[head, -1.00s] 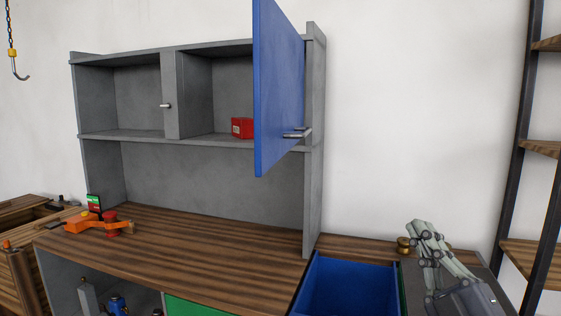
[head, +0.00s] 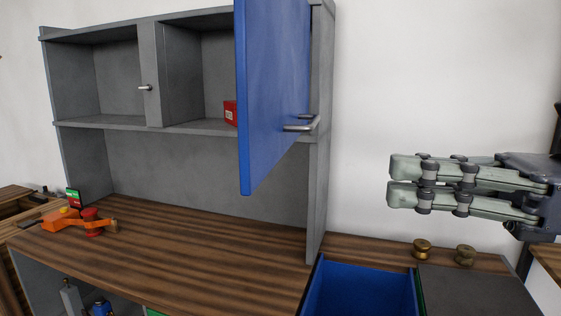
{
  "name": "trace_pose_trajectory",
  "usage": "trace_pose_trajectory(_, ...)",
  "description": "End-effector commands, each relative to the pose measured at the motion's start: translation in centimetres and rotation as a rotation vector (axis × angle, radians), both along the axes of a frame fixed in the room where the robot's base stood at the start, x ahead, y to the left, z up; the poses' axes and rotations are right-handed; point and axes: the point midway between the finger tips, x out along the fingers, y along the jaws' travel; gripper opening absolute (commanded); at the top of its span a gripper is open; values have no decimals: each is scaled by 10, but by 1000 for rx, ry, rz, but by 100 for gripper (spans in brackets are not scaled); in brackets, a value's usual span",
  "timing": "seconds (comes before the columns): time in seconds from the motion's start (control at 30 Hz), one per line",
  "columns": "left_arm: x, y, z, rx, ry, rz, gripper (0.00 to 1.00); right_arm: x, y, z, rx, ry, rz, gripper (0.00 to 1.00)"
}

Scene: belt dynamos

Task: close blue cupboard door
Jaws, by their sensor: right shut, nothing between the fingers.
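The blue cupboard door (head: 272,95) stands wide open, swung out toward me from the right side of the grey wall cupboard (head: 155,75). My right gripper (head: 390,182) is shut and empty. It points left, in front of the white wall, to the right of the door and at a height a little below the handle, with a clear gap between them. My left gripper is not in view.
A red box (head: 230,112) sits in the cupboard, partly hidden by the door. Below are a wooden worktop (head: 190,250) with an orange tool (head: 62,219), an open blue drawer (head: 362,287) and two brass knobs (head: 422,248). The space between gripper and door is free.

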Motion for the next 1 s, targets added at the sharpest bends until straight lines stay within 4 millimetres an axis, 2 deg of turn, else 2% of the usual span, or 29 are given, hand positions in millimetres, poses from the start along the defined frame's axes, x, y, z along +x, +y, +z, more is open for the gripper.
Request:
trace_pose_trajectory(0.23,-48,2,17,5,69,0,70,7,41,5,1,1,9,0)
trace_pose_trajectory(0.37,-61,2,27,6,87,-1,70,12,68,5,3,0,10,0)
trace_pose_trajectory(0.47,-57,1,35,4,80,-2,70,16,87,5,5,2,10,0)
trace_pose_trajectory(0.6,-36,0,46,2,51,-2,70,21,109,5,5,2,9,0)
trace_pose_trajectory(0.73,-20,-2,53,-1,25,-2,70,25,123,3,5,3,7,0)
trace_pose_trajectory(0.87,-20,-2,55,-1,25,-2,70,27,130,2,5,2,5,0)
trace_pose_trajectory(1.0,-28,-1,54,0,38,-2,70,27,133,1,6,2,5,0)
